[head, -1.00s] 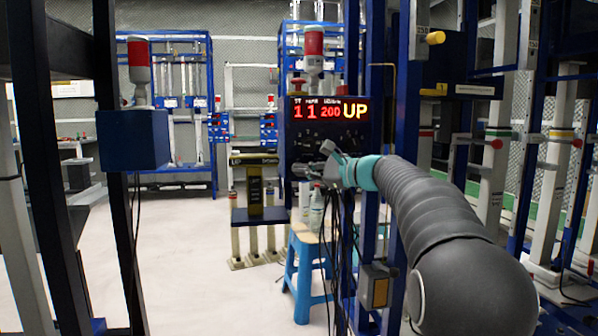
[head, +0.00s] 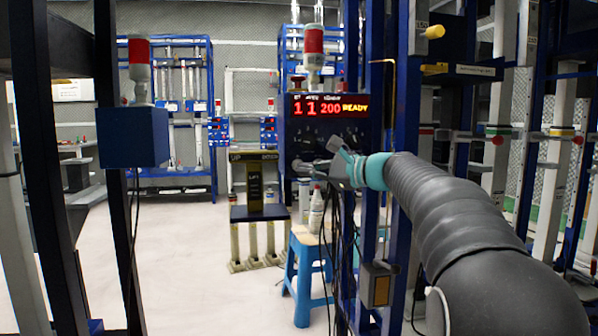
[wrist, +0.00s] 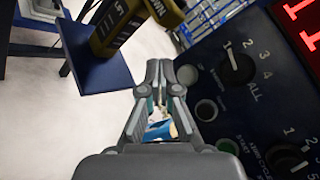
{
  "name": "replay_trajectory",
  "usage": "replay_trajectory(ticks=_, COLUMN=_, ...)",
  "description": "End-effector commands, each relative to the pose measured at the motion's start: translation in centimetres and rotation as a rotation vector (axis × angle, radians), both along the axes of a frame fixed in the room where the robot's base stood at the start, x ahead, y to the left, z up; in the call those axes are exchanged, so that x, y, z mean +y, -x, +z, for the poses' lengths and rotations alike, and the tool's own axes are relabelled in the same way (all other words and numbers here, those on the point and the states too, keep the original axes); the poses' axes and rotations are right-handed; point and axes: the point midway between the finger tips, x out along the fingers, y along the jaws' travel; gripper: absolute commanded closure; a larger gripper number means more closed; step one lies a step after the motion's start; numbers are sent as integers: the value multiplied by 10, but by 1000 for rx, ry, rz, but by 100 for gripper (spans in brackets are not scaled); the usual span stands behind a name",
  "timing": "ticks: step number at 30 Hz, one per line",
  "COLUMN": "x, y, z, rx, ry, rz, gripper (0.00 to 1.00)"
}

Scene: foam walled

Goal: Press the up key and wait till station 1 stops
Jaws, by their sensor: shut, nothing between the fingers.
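The dark blue control panel (head: 296,140) stands at the middle; its red display (head: 330,107) reads 1 1 200 and, in yellow, READY. In the wrist view the panel carries a pale round button (wrist: 187,75), a dark round button (wrist: 206,110), a green-ringed button (wrist: 228,146) and a selector knob (wrist: 237,66). Contact is not visible.
A red-and-white lamp (head: 313,48) tops the panel. A blue stool (head: 303,275) with a bottle (head: 316,208) stands below. A yellow-and-black device (head: 255,185) sits on a blue stand (head: 260,213). Blue posts are close at right; floor at left is open.

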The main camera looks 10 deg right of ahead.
Motion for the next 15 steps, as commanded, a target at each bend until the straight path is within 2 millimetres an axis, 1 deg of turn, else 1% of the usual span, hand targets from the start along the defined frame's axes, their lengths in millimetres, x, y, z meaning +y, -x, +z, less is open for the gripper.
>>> replay_trajectory(ticks=3, x=0, y=10, z=-2, rx=0, ry=0, rz=0, gripper=100)
replay_trajectory(ticks=6, x=0, y=15, z=-1, rx=-1, ry=1, rz=0, gripper=100)
replay_trajectory(ticks=15, x=0, y=16, z=0, rx=1, ry=1, rz=1, gripper=100)
